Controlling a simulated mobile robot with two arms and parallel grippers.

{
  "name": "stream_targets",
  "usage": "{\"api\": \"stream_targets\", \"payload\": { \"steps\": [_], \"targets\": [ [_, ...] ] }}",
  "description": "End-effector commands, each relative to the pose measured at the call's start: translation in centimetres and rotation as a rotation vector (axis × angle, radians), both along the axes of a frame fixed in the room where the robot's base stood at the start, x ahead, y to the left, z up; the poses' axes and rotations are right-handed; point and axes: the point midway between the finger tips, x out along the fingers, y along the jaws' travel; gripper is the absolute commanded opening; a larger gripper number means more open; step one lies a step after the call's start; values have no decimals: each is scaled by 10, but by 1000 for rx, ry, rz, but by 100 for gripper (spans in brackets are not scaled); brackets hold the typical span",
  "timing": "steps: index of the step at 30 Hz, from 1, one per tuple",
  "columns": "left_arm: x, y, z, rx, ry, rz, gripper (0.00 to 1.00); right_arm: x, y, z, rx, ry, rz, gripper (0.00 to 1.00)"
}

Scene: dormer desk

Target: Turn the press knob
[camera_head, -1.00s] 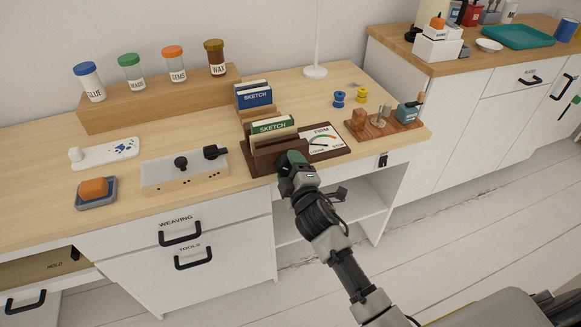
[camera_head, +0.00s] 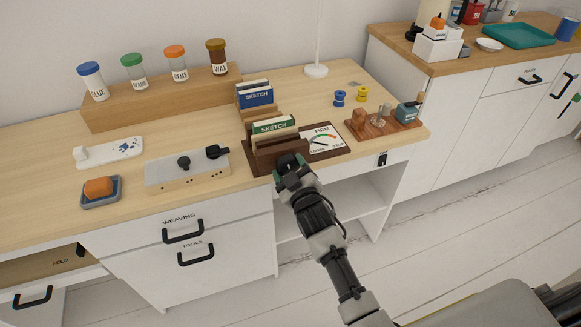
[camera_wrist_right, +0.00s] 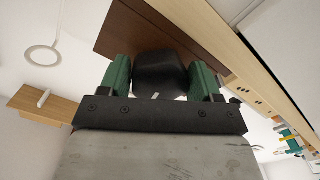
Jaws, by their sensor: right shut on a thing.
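The brown wooden press (camera_head: 262,160) stands at the front edge of the desk. A green sketchbook (camera_head: 273,125) stands upright in it. A dial (camera_head: 322,140) marked firm, loose and stop lies to its right. My right gripper (camera_head: 289,164) is at the press's front face. In the right wrist view its green fingers are shut on the dark press knob (camera_wrist_right: 160,72), one on each side. In the head view the gripper hides the knob. My left gripper is not in view.
A grey box with black knobs (camera_head: 188,174) and an orange block in a tray (camera_head: 101,191) sit to the left. A wooden stand (camera_head: 383,125) is to the right. Below are drawers (camera_head: 183,232) and an open shelf. The floor in front is clear.

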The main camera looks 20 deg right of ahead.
Motion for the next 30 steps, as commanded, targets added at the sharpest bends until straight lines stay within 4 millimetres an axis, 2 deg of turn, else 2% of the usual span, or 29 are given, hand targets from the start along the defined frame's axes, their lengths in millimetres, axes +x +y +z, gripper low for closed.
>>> {"api": "stream_targets", "payload": {
  "steps": [14, 15, 19, 26, 30],
  "targets": [
    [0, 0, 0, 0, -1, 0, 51, -1, 1, -3, 15, 6, 0, 40],
    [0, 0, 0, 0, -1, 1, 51, -1, 1, -3, 15, 6, 0, 68],
    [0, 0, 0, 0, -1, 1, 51, -1, 1, -2, 14, 5, 1, 87],
    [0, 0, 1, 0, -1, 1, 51, 0, 0, -1, 14, 3, 0, 87],
    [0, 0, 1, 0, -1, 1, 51, -8, 0, -1, 14, 3, 1, 87]
  ]
}}
